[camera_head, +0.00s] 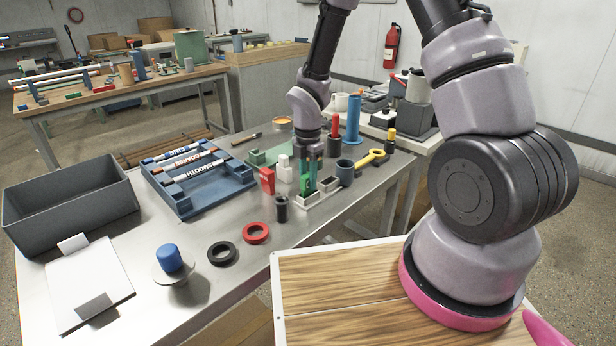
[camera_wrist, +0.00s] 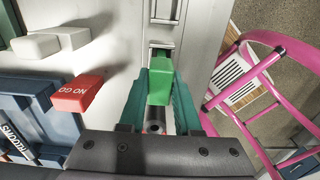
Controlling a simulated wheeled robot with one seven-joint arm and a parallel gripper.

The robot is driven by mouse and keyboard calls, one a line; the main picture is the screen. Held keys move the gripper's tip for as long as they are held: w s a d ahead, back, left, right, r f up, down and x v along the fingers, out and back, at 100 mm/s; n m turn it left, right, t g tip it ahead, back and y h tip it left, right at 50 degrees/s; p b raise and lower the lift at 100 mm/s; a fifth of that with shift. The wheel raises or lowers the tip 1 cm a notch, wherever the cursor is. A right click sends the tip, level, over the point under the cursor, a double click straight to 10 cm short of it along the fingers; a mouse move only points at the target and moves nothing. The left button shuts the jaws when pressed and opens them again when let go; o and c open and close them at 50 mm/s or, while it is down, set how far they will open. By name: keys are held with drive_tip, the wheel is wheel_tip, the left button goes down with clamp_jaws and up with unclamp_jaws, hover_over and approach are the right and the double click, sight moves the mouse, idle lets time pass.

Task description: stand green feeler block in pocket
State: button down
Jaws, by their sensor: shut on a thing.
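The green feeler block (camera_head: 306,185) is between the fingers of my gripper (camera_head: 309,178), which points down over the work table. In the wrist view, the green block (camera_wrist: 161,83) sits between the two teal fingers (camera_wrist: 160,105). A pale pocketed holder (camera_head: 328,196) is directly below and beside the block. In the wrist view, the holder (camera_wrist: 185,45) runs behind the block, with a dark pocket opening partly visible. The block's lower end is hard to see, so I cannot tell whether it is inside a pocket.
A red block (camera_head: 267,180) marked NO GO and a white block (camera_head: 284,168) stand left of my gripper. A black cylinder (camera_head: 281,208) stands close in front. A blue rack (camera_head: 203,200) holds several marked rods further left.

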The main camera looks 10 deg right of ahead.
drive_tip(key=shift+f, duration=0.2)
drive_tip(key=c, duration=0.5)
unclamp_jaws()
wheel_tip(320, 180, up, 11)
drive_tip(key=shift+f, duration=0.15)
